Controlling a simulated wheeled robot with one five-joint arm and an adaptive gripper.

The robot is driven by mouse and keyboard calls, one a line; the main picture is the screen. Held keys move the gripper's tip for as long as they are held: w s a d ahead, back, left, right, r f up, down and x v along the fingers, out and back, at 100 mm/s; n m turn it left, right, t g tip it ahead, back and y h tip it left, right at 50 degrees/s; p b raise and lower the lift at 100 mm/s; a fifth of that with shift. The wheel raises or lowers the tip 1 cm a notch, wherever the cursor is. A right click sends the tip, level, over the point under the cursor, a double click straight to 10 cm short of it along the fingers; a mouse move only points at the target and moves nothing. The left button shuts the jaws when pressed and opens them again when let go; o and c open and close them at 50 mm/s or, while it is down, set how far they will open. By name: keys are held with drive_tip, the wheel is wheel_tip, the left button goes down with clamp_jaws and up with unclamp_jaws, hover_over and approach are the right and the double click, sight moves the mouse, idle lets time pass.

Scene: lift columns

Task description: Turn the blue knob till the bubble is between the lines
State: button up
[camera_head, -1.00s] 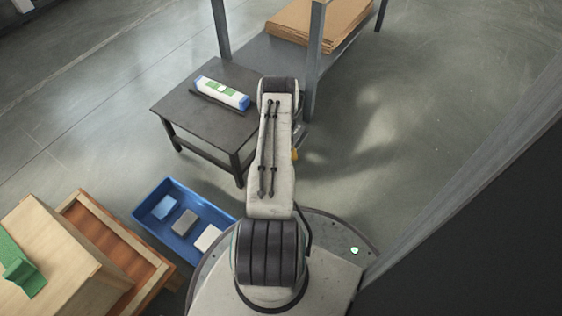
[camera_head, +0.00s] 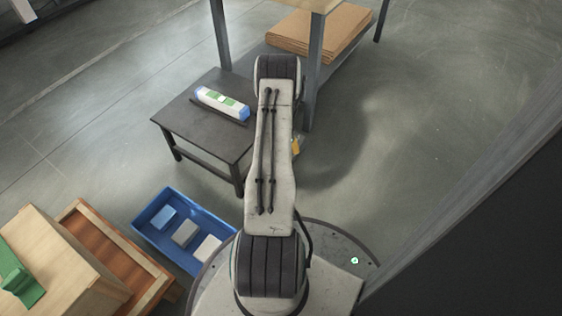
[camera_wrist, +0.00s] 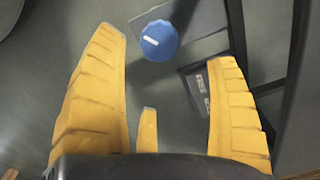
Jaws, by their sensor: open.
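The blue knob (camera_wrist: 159,41) has a ribbed rim and a white line mark across its face. It shows in the wrist view at the top, ahead of and between my fingertips. My gripper (camera_wrist: 165,47) is open, its yellow fingers wide apart with a clear gap to the knob's sides. A white level with blue ends and green vial parts (camera_head: 222,104) lies on the dark low table in the head view. The bubble and its lines are too small to tell. The knob is hidden behind my arm in the head view.
The dark low table (camera_head: 197,127) stands beside a shelf rack with a stack of brown boards (camera_head: 318,32). A blue bin (camera_head: 153,238) with several blocks is on the floor at lower left, next to wooden crates (camera_head: 50,265).

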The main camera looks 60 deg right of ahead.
drive_tip(key=shift+r, duration=0.85)
